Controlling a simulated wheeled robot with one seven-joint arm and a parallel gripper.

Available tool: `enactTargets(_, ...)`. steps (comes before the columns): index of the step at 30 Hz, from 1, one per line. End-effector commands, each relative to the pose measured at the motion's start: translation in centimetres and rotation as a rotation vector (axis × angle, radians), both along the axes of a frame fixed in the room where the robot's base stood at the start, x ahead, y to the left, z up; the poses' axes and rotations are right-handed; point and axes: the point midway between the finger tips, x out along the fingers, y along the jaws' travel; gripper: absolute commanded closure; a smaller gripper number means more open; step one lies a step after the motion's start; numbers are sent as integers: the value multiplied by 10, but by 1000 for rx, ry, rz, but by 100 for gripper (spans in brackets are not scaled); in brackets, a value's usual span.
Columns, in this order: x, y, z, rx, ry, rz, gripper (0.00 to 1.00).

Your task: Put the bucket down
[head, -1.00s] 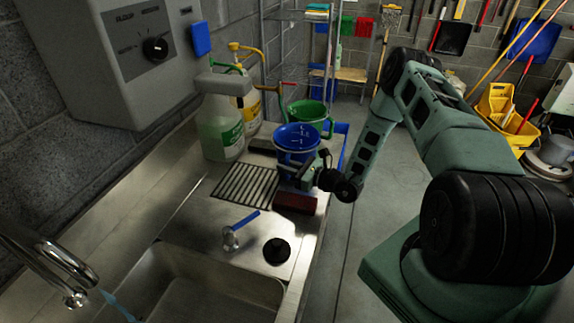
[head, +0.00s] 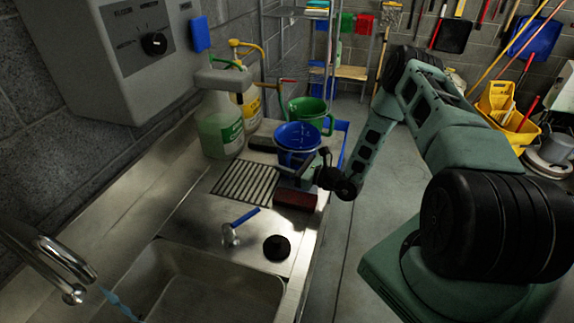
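The blue bucket (head: 297,137) is at the far end of the steel counter, just right of the metal grate (head: 245,183). My gripper (head: 298,172) is at the bucket's near side, low against it. The fingers are small and dark here, and I cannot tell whether they grip the bucket or are apart. The bucket looks upright, and its base is hidden behind my gripper.
A dark red block (head: 295,199) lies right below my gripper. Spray bottles (head: 219,126) stand to the left. Open floor lies right of the counter.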

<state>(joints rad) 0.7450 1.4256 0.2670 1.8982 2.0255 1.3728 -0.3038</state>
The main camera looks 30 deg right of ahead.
Motion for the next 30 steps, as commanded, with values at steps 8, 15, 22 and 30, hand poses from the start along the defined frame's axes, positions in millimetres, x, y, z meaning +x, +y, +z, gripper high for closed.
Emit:
enactTargets(8, -36, -20, 3, 0, 1, -4, 63)
enactTargets(15, -81, -42, 5, 0, 0, -5, 63)
enactTargets(22, -104, -52, 9, 0, 0, 0, 63)
enactTargets(30, -102, 45, 69, -111, -58, 422, 63)
